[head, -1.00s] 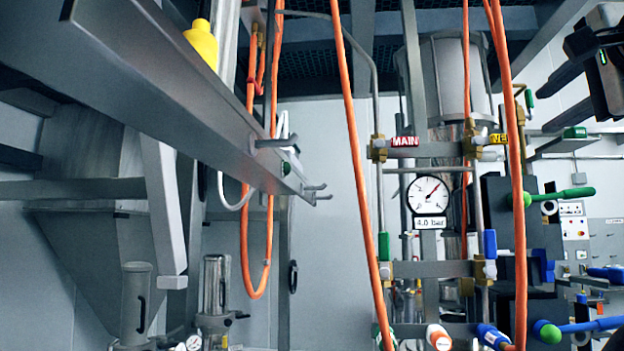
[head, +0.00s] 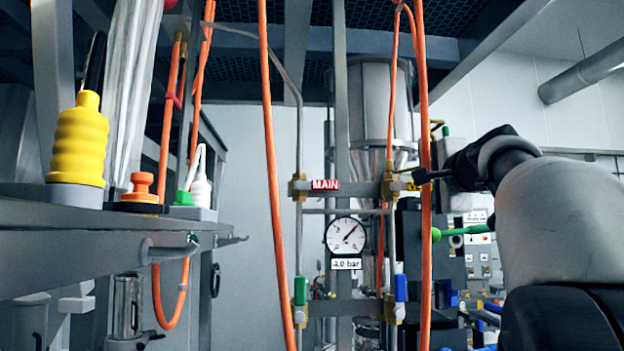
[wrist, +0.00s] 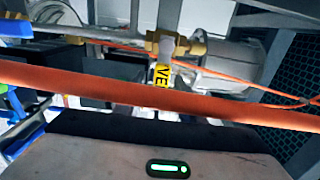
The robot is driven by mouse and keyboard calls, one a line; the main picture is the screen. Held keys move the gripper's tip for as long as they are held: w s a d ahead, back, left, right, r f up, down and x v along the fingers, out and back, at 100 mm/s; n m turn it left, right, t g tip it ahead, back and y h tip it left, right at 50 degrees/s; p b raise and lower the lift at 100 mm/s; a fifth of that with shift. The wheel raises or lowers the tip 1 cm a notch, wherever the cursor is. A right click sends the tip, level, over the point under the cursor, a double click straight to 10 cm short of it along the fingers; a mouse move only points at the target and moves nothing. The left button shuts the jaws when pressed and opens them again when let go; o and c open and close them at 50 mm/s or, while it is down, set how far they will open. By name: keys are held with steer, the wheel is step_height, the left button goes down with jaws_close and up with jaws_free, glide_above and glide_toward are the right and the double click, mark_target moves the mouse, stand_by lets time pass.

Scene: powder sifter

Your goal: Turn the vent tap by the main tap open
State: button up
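The red MAIN label (head: 325,184) marks the main tap's brass fitting on the left pipe. The yellow vent label (head: 404,185) is on the right pipe, mostly hidden behind my gripper's dark tip. My gripper (head: 424,176) reaches in from the right, its tip at the vent tap; I cannot tell whether it touches. In the wrist view, the vent label (wrist: 160,78) reads "VE" below a brass fitting (wrist: 170,43), with the gripper body below it. The fingers are not clear there, so their opening cannot be told.
An orange hose (head: 423,110) hangs by the vent tap and crosses the wrist view (wrist: 150,98) in front of the label. Another hose (head: 270,150) hangs left of MAIN. A gauge (head: 345,235) sits below. Green (head: 299,290) and blue (head: 401,288) handles are lower. A shelf (head: 60,245) juts in at left.

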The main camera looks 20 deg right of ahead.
steer(key=shift+w, duration=0.15)
steer(key=shift+c, duration=0.2)
jaws_close()
